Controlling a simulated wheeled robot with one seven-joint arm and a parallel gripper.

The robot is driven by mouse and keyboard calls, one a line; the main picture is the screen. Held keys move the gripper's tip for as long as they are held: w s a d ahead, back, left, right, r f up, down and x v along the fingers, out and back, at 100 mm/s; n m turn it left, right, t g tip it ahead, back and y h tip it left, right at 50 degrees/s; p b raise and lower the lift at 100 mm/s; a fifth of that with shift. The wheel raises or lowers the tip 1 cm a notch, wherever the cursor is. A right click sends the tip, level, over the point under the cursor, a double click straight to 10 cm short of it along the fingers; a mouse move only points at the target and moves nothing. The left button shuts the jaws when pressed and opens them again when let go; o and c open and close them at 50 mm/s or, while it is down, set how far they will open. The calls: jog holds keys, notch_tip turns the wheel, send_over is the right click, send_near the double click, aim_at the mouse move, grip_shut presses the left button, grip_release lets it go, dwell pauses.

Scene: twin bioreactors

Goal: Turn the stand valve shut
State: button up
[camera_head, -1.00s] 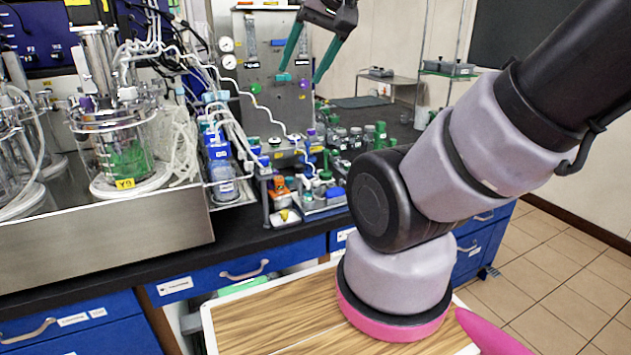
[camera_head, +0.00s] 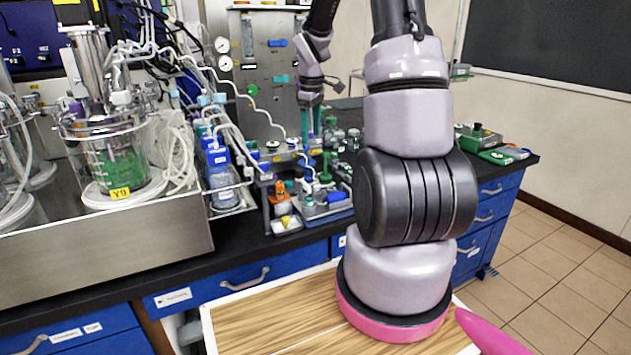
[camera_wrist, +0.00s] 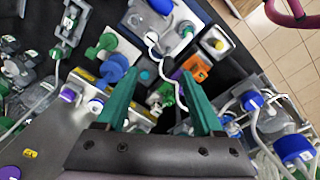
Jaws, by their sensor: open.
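My gripper (camera_head: 311,136) hangs fingers-down over the crowded bench in front of the steel panel. In the wrist view its two green fingers (camera_wrist: 158,76) are apart, with nothing held between them. Below and between them lie a stand with a yellow-and-black strip, a green valve part (camera_wrist: 166,92) and a white tube. A blue round knob (camera_wrist: 113,67) is just left of the left finger. I cannot tell which of these knobs is the stand valve, or its turn position. In the head view the stand top (camera_head: 280,155) is left of the fingers.
A glass bioreactor (camera_head: 115,150) stands in a steel tray (camera_head: 120,228) at left. Blue bottles (camera_head: 220,178) and loose white tubes crowd the space beside the stand. The steel panel (camera_head: 262,95) with gauges rises behind. Small green and grey boxes (camera_head: 500,155) sit at the bench's right end.

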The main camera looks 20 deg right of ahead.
jog(key=n+g, duration=0.1)
jog(key=n, duration=0.1)
send_over(316, 184)
notch_tip(316, 184, down, 8)
notch_tip(316, 184, down, 11)
jog(key=shift+s+r, duration=0.1)
jog(key=shift+a, duration=0.1)
grip_shut()
